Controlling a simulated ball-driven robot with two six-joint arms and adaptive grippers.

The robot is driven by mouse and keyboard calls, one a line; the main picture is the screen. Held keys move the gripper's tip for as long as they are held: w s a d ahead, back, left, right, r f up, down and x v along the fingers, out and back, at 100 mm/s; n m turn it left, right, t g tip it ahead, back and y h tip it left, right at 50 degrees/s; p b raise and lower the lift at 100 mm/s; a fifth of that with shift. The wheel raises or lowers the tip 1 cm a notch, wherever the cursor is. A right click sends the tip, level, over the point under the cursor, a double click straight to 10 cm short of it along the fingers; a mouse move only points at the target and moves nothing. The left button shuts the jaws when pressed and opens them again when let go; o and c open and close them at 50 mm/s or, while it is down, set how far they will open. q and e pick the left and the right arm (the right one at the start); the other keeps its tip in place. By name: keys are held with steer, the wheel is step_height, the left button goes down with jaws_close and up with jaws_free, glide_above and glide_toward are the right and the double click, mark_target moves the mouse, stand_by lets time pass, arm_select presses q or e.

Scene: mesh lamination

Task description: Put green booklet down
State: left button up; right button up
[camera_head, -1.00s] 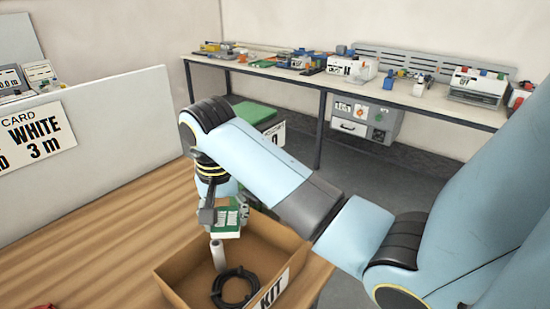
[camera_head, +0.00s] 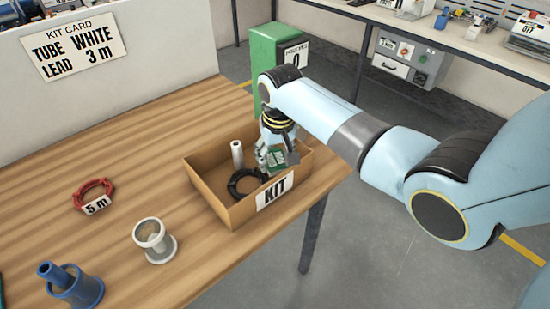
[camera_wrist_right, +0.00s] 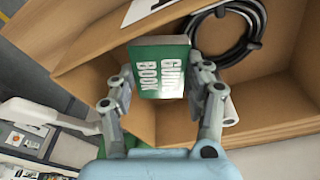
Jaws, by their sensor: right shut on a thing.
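The green booklet (camera_wrist_right: 160,68), with white lettering that reads as a guide book, is between the fingers of my right gripper (camera_wrist_right: 160,92) in the right wrist view. In the head view the booklet (camera_head: 277,158) is inside the right part of the open KIT box (camera_head: 225,208), with my right gripper (camera_head: 275,155) shut on it from above. Whether the booklet touches the box floor cannot be told. A black coiled lead (camera_head: 236,186) and a white tube (camera_head: 237,153) are in the box beside it. My left gripper is not in view.
A red coil tagged 5 m (camera_head: 92,192), a grey-white cup-shaped piece (camera_head: 154,240) and a blue piece (camera_head: 72,286) stand on the wooden table left of the box. A kit card (camera_head: 75,46) hangs on the panel behind. A green bin (camera_head: 267,55) stands beyond the table.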

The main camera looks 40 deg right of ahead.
mark_target(277, 165)
steer(key=shift+f, duration=0.45)
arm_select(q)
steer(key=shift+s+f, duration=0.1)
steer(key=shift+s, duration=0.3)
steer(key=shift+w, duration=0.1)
arm_select(e)
steer(key=shift+f, duration=0.55)
steer(key=o, duration=1.1)
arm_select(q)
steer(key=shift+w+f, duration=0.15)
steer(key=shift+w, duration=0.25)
arm_select(e)
steer(key=shift+o, duration=0.2)
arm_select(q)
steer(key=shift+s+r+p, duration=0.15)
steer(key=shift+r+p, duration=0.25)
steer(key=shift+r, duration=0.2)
arm_select(e)
step_height(277, 165, up, 13)
steer(key=s, duration=0.1)
steer(key=shift+s+a, duration=0.25)
steer(key=shift+s, duration=0.05)
